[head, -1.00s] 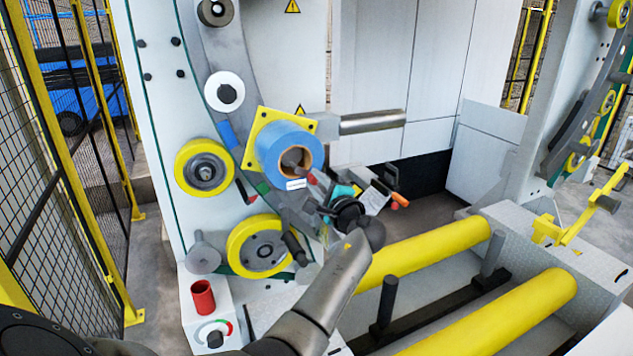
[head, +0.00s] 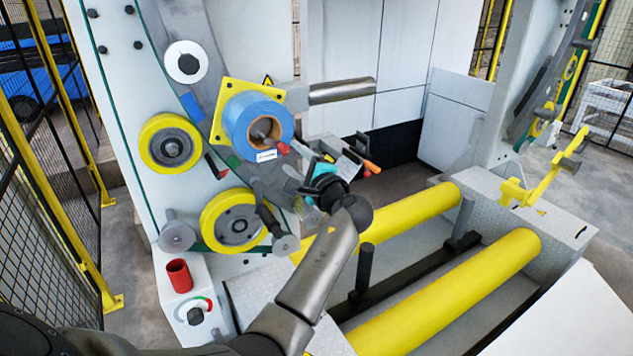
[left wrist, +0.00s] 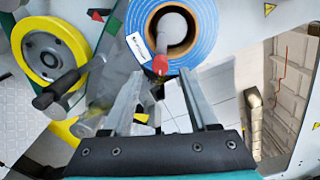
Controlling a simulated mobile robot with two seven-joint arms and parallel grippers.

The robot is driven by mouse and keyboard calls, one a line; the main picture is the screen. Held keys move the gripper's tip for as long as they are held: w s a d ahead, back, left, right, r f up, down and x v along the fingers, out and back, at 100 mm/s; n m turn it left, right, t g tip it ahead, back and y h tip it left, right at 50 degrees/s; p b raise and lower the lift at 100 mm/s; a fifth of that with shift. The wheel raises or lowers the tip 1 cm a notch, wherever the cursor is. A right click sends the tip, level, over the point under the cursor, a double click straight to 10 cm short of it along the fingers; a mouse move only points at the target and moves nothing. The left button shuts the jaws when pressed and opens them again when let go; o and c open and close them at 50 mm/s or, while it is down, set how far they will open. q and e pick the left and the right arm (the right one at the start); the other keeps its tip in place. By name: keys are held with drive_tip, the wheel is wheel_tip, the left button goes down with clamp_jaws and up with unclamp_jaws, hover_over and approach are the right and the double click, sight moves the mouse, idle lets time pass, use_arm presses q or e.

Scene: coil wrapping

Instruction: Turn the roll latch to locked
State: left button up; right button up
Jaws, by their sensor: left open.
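The blue roll (head: 258,122) sits on a spindle in front of a yellow square plate (head: 228,92). A small red knob (head: 283,148), apparently the roll latch's tip, is at the roll's lower right. In the left wrist view the red knob (left wrist: 160,65) stands in front of the roll's lower edge. My left gripper (left wrist: 162,77) is open, its fingers to either side below the knob; I cannot tell whether they touch it. In the head view the left gripper (head: 300,172) is partly hidden by its wrist. My right gripper is not in view.
A yellow-rimmed wheel (head: 232,222) with a black handle is left of the gripper. A panel with a black dial (head: 195,316) and a red cup (head: 178,275) stands below. Two yellow rollers (head: 470,285) lie right. A grey bar (head: 342,90) juts out behind the roll.

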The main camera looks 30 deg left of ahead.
use_arm(q)
drive_tip(key=b+v, duration=0.2)
drive_tip(key=v, duration=0.9)
drive_tip(key=shift+s, duration=0.1)
